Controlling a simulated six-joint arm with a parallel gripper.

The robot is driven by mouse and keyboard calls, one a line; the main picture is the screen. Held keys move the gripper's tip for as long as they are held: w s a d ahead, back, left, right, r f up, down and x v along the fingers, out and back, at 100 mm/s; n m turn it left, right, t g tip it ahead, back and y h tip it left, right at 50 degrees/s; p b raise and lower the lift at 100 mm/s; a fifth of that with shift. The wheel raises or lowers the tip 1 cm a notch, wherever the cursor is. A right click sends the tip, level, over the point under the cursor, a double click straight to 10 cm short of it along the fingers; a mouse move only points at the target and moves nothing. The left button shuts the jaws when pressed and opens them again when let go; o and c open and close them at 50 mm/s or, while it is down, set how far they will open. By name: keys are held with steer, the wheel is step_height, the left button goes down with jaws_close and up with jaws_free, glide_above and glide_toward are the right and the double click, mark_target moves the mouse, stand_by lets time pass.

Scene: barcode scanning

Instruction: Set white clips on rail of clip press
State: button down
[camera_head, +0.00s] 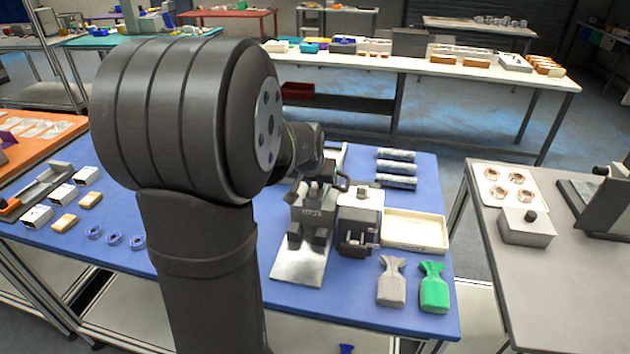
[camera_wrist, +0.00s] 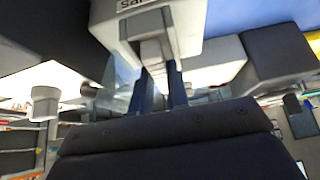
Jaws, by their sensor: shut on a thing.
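A grey machine with a lettered label (camera_head: 311,212), which looks like the clip press, stands on a bare metal plate (camera_head: 297,267) on the blue table. Its lettered pale body (camera_wrist: 160,18) fills the top of the wrist view. My gripper's two dark fingers (camera_wrist: 163,90) show in the middle of the wrist view, close in front of that body. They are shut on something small. A pale piece shows between and beyond them, but I cannot tell whether it is the white clips or part of the press. In the head view my arm hides much of the area; the rail cannot be made out.
A white-topped box with a dark front (camera_head: 359,222) stands right beside the press. A cream tray (camera_head: 414,249) lies right of it, with several rolls (camera_head: 397,168) behind. A grey pouch (camera_head: 391,288) and a green pouch (camera_head: 433,292) lie at the front right.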

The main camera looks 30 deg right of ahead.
steer(key=c, duration=1.7)
jaws_free()
steer(key=shift+s+a+f, duration=0.15)
steer(key=shift+s+f, duration=0.05)
steer(key=shift+f, duration=0.35)
steer(key=shift+w+r, duration=0.1)
steer(key=shift+r, duration=0.4)
steer(key=v, duration=1.2)
steer(key=shift+w+r, duration=0.15)
steer(key=shift+r, duration=0.2)
steer(key=shift+d, duration=0.25)
steer(key=x, duration=1.1)
steer(key=shift+f, duration=0.2)
steer(key=shift+w+d+f, duration=0.1)
steer(key=shift+f, duration=0.45)
